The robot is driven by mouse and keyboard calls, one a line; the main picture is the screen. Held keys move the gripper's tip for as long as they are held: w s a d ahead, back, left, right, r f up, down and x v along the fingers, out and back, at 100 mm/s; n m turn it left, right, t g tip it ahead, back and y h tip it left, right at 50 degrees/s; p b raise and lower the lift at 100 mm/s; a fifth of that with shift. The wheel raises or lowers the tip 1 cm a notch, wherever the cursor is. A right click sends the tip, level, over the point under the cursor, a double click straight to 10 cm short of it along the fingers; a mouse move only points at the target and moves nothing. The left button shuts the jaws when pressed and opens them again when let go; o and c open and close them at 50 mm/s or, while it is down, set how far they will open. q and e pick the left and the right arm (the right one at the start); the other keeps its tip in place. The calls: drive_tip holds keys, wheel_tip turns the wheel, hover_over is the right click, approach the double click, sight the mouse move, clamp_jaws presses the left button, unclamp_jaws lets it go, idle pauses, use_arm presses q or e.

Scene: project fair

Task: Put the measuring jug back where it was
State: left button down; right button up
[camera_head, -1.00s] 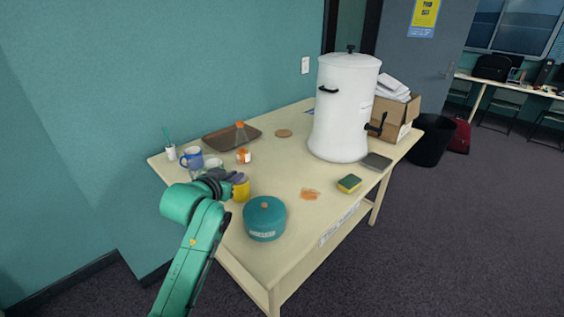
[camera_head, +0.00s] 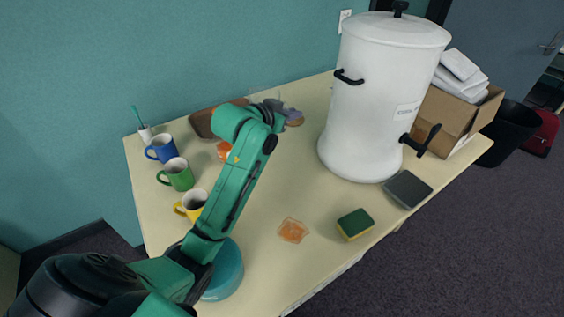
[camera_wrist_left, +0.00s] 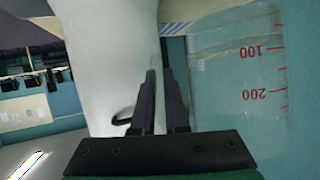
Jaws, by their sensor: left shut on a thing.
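The clear measuring jug (camera_wrist_left: 238,85) with red 100 and 200 marks fills the right of the left wrist view, its marks upside down there. My left gripper (camera_wrist_left: 160,75) is nearly closed beside the jug's wall, shut on a thin part, apparently its handle; the exact contact is hard to see. In the head view my left gripper (camera_head: 276,106) is at the back of the table, near the wall and left of the urn. The jug is mostly hidden or too faint to make out there. My right gripper is out of view.
The tall white urn (camera_head: 385,100) stands close right of the gripper. Blue (camera_head: 163,149), green (camera_head: 178,175) and yellow (camera_head: 193,205) mugs line the left edge.

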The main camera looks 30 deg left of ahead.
use_arm(q)
drive_tip(key=f+p, duration=0.1)
drive_tip(key=f, duration=1.1)
drive_tip(key=f+p, duration=0.1)
drive_tip(key=f, duration=0.5)
drive_tip(key=shift+s+f+p, duration=0.25)
drive_tip(key=shift+f+p, duration=0.1)
drive_tip(key=shift+f, duration=0.05)
drive_tip(key=shift+a+f, duration=0.1)
drive_tip(key=shift+f, duration=0.25)
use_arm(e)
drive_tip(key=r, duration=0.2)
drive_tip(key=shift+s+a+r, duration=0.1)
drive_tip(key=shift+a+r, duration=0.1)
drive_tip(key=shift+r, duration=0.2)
use_arm(q)
drive_tip(key=shift+f, duration=0.15)
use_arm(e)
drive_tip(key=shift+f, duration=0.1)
use_arm(q)
drive_tip(key=c, duration=0.9)
unclamp_jaws()
